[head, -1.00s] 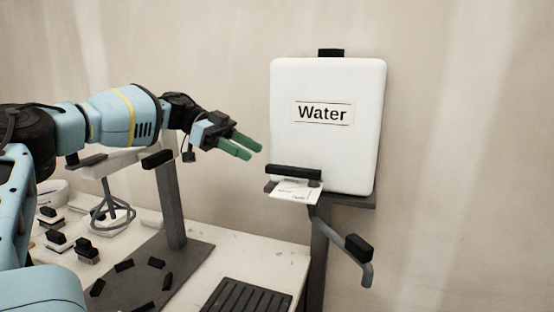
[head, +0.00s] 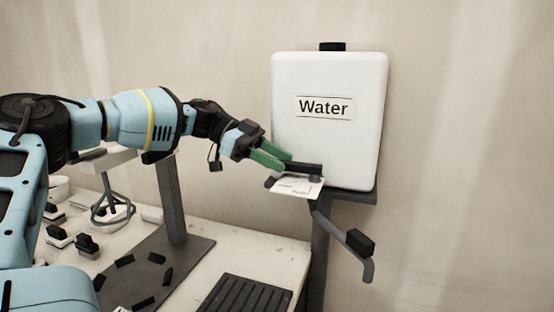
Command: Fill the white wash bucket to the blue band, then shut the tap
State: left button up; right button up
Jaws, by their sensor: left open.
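A white water tank (head: 331,80) labelled "Water" stands on a dark stand against the wall. A black lever bar (head: 308,168) sits at its lower front, above a small white card (head: 295,187). A grey pipe (head: 367,268) with a black block (head: 359,242) hangs lower right. My left gripper (head: 285,162), with green fingers, is open at the left end of the lever bar; I cannot tell whether it touches it. No blue band is visible. A white round vessel (head: 57,188) shows partly at the left; I cannot tell whether it is the wash bucket. My right gripper is not in view.
A black ribbed tray (head: 246,296) lies at the front of the pale worktop (head: 262,245). Several small black-topped blocks lie at the left.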

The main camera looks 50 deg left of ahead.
pick_arm(q)
jog(key=shift+d, duration=0.1)
jog(key=shift+c, duration=0.4)
grip_shut()
